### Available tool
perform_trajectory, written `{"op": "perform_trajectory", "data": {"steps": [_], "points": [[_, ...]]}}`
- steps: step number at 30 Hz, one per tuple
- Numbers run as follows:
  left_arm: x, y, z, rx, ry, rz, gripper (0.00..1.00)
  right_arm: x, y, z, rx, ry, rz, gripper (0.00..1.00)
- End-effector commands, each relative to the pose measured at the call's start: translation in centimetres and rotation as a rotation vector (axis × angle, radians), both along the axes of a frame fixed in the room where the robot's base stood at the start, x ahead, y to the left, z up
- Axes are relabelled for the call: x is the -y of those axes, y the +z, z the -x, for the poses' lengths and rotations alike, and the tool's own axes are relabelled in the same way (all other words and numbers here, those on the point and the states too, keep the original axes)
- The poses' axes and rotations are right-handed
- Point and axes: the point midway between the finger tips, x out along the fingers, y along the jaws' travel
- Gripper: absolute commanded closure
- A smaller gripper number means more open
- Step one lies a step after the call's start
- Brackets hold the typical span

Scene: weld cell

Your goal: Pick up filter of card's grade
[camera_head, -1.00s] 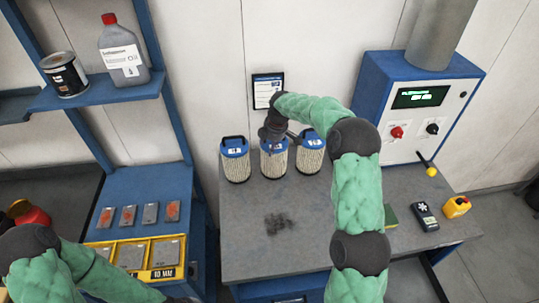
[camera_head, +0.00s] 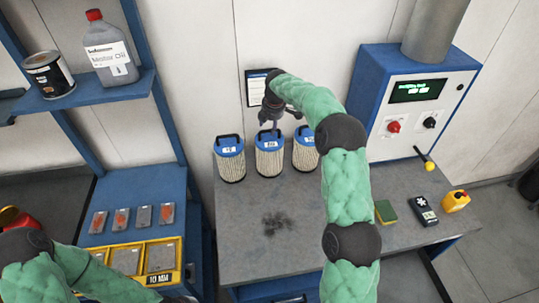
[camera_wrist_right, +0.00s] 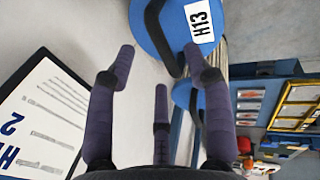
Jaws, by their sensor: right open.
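Three pleated filters with blue caps and white labels stand upright in a row: the left filter (camera_head: 229,162), the middle filter (camera_head: 269,158) and the right filter (camera_head: 304,151). My right gripper (camera_head: 270,121) is open and empty just above the middle one. In the right wrist view its spread fingers (camera_wrist_right: 155,90) are beside a blue cap labelled H13 (camera_wrist_right: 180,35); a second cap (camera_wrist_right: 184,95) is partly hidden behind a finger. The card (camera_head: 256,86) hangs on the wall, partly covered by my arm. In the wrist view, the card (camera_wrist_right: 45,115) shows "H" and "2", cut off. My left gripper is out of view.
The bench (camera_head: 235,225) is clear in front of the filters, with a dark smudge. A sponge (camera_head: 385,211), a handheld device (camera_head: 423,211) and a yellow can (camera_head: 455,201) lie to the right. A blue control box (camera_head: 412,105) stands behind. A yellow tray (camera_head: 168,276) sits left.

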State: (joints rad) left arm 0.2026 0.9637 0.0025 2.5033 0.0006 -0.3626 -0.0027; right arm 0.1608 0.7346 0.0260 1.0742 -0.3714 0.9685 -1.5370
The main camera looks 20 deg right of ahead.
Motion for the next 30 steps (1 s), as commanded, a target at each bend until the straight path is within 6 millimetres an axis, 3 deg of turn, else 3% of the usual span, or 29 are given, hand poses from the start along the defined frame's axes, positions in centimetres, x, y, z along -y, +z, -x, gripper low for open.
{"op": "perform_trajectory", "data": {"steps": [9, 16, 17, 22, 30], "points": [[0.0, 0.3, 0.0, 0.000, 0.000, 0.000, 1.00, 0.0, -4.1, -1.0, -0.003, 0.000, -0.001, 0.48], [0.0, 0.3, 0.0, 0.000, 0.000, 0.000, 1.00, 0.1, -4.3, -1.1, -0.002, 0.000, -0.001, 0.48], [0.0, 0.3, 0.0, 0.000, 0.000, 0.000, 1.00, 0.1, -4.3, -1.1, -0.002, 0.000, -0.001, 0.51], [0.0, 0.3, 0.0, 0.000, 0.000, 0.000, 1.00, 0.0, -4.3, -1.1, -0.002, 0.000, -0.001, 0.99], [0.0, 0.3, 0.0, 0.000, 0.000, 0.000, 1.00, 0.1, -4.1, -1.2, 0.002, 0.000, 0.000, 1.00]]}}
